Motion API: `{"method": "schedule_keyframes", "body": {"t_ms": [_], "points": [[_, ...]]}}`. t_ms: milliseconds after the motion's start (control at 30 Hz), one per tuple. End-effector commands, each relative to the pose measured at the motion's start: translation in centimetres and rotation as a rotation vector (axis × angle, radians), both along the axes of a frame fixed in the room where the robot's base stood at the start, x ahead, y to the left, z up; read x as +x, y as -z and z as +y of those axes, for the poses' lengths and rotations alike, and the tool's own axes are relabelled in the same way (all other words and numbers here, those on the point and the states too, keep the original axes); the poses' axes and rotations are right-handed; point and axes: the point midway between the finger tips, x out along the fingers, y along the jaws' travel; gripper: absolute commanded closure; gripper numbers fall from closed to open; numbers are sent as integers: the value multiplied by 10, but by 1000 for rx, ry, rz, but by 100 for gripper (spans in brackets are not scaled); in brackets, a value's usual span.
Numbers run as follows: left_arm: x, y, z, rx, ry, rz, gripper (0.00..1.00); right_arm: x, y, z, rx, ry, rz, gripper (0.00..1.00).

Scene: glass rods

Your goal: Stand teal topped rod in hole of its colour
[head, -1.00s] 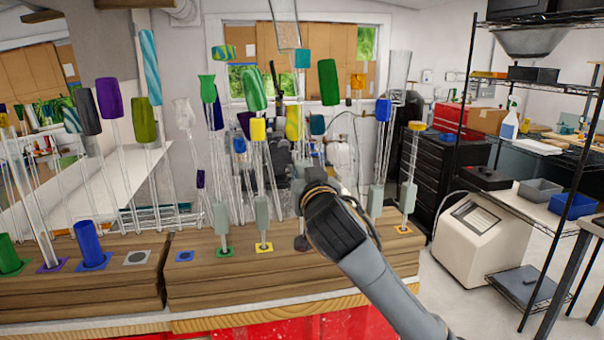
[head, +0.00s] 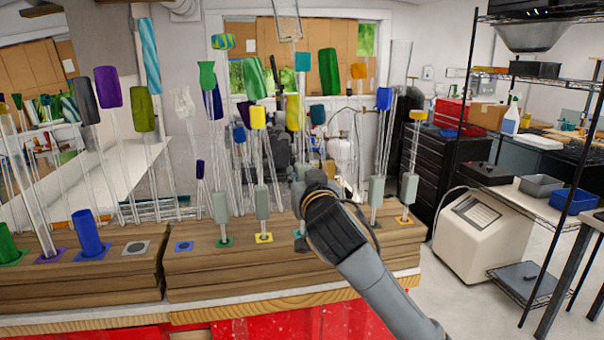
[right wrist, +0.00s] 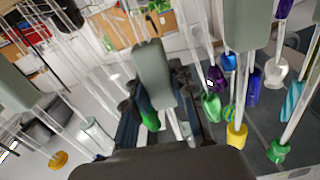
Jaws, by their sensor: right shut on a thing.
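The teal topped rod shows its teal top (head: 302,62) high in the middle of the head view. Its clear shaft runs down to my right gripper (head: 303,188), which is shut on it above the wooden block. A teal-edged mark (head: 298,235) shows on the block just below the gripper, partly covered by it. The rod's lower end is hidden, so I cannot tell whether it is in the hole. In the right wrist view a grey-green sleeve (right wrist: 152,75) is in the middle, in front of my dark gripper body. My left gripper is not in view.
Rods with yellow (head: 258,117), blue (head: 384,98) and orange-yellow (head: 419,115) tops stand upright close on both sides, with grey-green sleeves low down. A blue-edged hole (head: 184,246) and a grey one (head: 136,247) are empty at left. More rods crowd behind.

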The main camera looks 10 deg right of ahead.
Motion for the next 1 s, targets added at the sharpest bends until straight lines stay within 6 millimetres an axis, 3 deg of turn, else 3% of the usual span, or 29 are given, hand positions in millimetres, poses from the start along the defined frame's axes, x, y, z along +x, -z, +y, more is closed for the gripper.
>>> {"method": "schedule_keyframes", "body": {"t_ms": [600,1000], "points": [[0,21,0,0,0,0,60,0,31,0,2,0,-1,100],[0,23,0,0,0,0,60,0,37,0,1,0,-2,100]]}}
